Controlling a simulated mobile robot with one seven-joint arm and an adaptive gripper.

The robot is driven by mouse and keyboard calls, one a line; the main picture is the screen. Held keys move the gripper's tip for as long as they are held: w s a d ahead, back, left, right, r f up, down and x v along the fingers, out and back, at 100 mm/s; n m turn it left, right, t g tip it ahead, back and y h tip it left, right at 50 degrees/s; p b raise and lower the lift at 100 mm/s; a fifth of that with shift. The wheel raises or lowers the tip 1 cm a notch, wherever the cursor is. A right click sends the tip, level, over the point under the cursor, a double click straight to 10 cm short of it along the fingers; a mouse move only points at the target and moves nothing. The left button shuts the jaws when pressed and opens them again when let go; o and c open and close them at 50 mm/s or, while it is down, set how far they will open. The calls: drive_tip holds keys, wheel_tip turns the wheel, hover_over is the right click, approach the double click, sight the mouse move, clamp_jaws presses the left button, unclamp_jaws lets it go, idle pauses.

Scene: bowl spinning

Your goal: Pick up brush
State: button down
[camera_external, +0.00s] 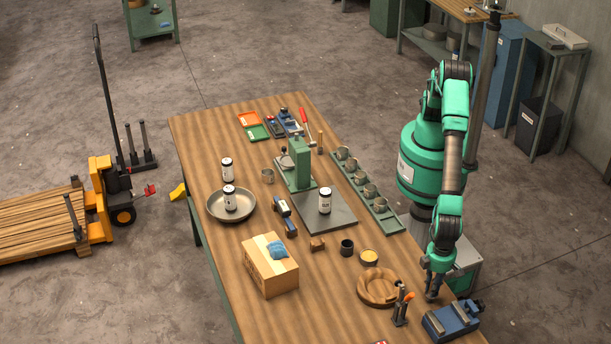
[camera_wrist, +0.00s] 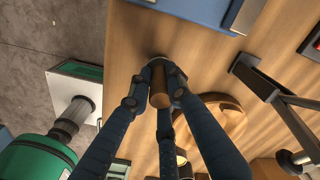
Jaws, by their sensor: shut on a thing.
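My gripper (camera_external: 432,293) is at the right edge of the wooden table, at its near end, pointing down. In the wrist view my gripper (camera_wrist: 158,74) has its dark fingers closed around a short brown cylinder, which I take to be the brush (camera_wrist: 159,97). The fingers hide part of it, and its bristles cannot be made out. In the external view the brush is too small and covered to tell apart from the fingers. Whether it touches the table is unclear.
A blue vise (camera_external: 452,320) stands close in front of my gripper. A round wooden dish (camera_external: 364,292) and a small stand with an orange-handled tool (camera_external: 402,307) are just left. A cardboard box (camera_external: 270,272) stands farther left. The table's right edge is close.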

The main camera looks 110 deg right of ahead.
drive_tip(key=shift+r, duration=0.75)
wheel_tip(320, 180, up, 2)
drive_tip(key=shift+r+p, duration=0.1)
drive_tip(key=shift+p, duration=0.25)
drive_tip(key=s+d+r, duration=0.1)
drive_tip(key=s+d, duration=0.7)
drive_tip(key=d, duration=0.5)
drive_tip(key=shift+s+d+r+p, duration=0.2)
drive_tip(key=shift+d+p, duration=0.05)
drive_tip(key=shift+p, duration=0.2)
